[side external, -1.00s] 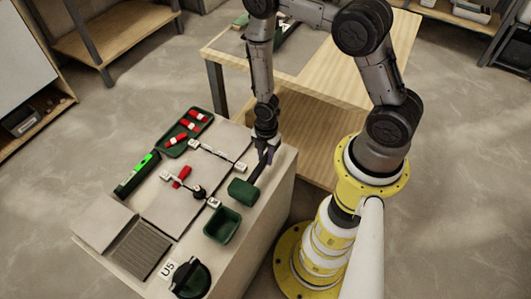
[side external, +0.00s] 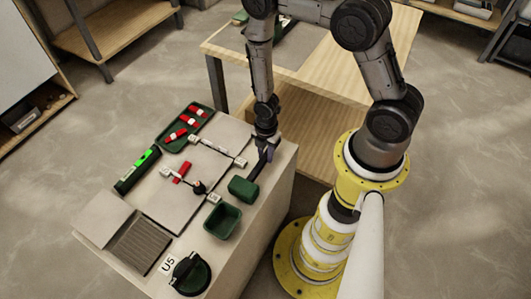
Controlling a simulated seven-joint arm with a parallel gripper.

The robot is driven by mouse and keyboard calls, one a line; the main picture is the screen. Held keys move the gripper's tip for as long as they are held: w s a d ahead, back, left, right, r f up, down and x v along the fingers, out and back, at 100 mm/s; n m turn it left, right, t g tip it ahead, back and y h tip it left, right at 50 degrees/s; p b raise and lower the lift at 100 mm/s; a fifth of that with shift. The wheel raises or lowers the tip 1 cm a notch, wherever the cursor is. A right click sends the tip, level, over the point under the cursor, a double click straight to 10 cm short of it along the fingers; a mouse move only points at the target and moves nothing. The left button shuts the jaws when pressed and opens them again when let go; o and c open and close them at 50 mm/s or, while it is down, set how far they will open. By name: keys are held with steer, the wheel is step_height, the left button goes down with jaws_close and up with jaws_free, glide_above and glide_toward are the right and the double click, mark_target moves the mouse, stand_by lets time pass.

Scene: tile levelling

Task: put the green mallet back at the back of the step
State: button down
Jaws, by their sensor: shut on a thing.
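The green mallet (side external: 243,189) is at the right edge of the bench top, its blocky head toward the front and its dark handle running back to my gripper (side external: 262,160). My gripper points down and is shut on the handle. Whether the head touches the bench top or hangs just above it, I cannot tell. The step at the back is not clearly distinguishable in this view.
A green open box (side external: 222,222) stands just in front of the mallet. Tiles (side external: 200,170) with clips and a red wedge (side external: 183,171) lie to the left. A green tray (side external: 187,128) of red wedges, a green level (side external: 138,170) and a dark green suction cup (side external: 190,274) surround them.

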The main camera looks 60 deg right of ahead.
steer(key=shift+f, duration=0.85)
steer(key=shift+c, duration=1.4)
jaws_free()
steer(key=shift+r, duration=4.05)
